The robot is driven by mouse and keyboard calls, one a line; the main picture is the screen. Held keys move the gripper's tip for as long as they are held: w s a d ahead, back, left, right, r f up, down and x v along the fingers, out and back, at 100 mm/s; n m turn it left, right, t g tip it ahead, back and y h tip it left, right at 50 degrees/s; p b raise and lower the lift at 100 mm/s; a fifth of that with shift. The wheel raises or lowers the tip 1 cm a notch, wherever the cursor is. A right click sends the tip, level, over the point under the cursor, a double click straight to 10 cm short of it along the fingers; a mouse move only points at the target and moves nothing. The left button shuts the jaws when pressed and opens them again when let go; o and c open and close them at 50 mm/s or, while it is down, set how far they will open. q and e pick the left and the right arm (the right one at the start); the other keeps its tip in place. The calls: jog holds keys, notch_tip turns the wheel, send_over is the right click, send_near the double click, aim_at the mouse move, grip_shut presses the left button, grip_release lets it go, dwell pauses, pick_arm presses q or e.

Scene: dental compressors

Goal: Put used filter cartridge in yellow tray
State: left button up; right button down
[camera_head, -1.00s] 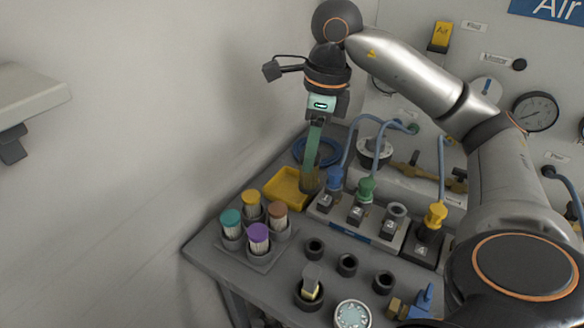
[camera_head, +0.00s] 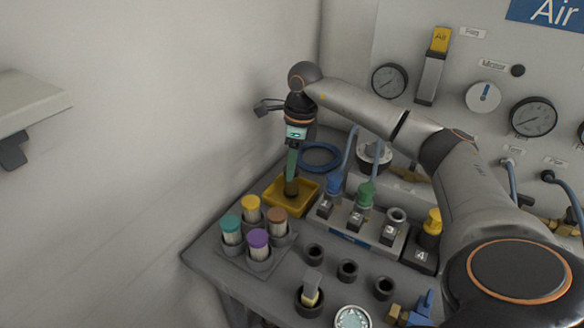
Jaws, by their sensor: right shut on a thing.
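The used filter cartridge (camera_head: 291,189) is a small dark brown cylinder at the tips of my right gripper (camera_head: 291,177). The gripper points down and is shut on it. The yellow tray (camera_head: 274,204) is a shallow square tray on the grey bench, at its left back part. The cartridge is upright and appears within the tray's outline, near its middle. I cannot tell whether it touches the tray floor. My left gripper is not in view.
A holder with several coloured-cap cartridges (camera_head: 258,240) stands in front of the tray. A numbered block with coloured fittings (camera_head: 356,216) is to its right. A coiled blue hose (camera_head: 321,156) lies behind. Empty dark sockets (camera_head: 347,270) are at the front.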

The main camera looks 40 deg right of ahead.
jog(key=shift+f, duration=0.45)
jog(key=shift+f, duration=0.15)
jog(key=shift+c, duration=2)
grip_release()
notch_tip(320, 180, up, 12)
jog(key=s+p, duration=0.1)
jog(key=shift+d, duration=0.45)
